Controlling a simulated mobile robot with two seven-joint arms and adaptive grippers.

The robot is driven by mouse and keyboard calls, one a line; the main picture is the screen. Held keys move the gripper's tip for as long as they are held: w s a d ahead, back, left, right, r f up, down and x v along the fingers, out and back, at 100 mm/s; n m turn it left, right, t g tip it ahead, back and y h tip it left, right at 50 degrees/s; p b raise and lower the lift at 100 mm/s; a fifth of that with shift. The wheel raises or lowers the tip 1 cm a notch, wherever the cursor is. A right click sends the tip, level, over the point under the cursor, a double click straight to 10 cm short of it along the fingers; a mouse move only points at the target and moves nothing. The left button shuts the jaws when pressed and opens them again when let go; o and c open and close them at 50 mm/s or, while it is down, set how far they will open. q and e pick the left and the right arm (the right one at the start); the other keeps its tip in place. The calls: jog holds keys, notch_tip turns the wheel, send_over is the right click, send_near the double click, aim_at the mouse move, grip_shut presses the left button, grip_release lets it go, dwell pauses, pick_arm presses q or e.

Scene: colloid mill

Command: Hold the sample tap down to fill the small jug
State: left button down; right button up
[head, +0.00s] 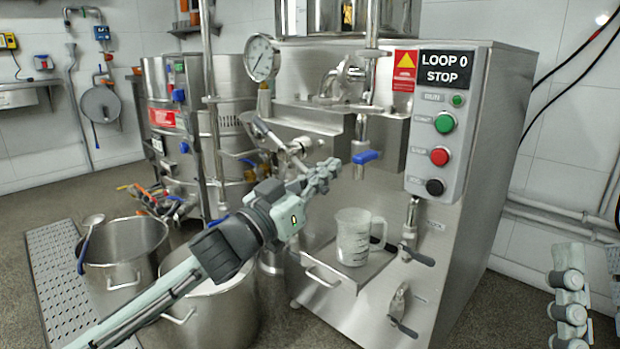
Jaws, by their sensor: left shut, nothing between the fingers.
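The small jug (352,238) is a clear, graduated beaker. It stands upright on a small metal shelf (328,277) at the mill's front. Above it, a tap with a blue lever (366,157) hangs from a vertical pipe; I take this as the sample tap. My left gripper (325,172) is shut and empty, left of the blue lever and above and left of the jug. It appears apart from the lever, though depth is hard to judge. Pale jointed parts of my right arm (570,300) show at the lower right edge; its jaw state is unclear.
The control panel (442,125) has green, red and black buttons and reads LOOP 0 STOP. Black-handled valves (417,256) sit right of the jug. A pressure gauge (262,58) stands at upper left.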

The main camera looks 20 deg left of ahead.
pick_arm(q)
jog(key=shift+r+v, duration=0.1)
jog(key=shift+v, duration=1)
jog(key=shift+r+v, duration=0.15)
jog(key=shift+v, duration=0.9)
jog(key=shift+s, duration=0.1)
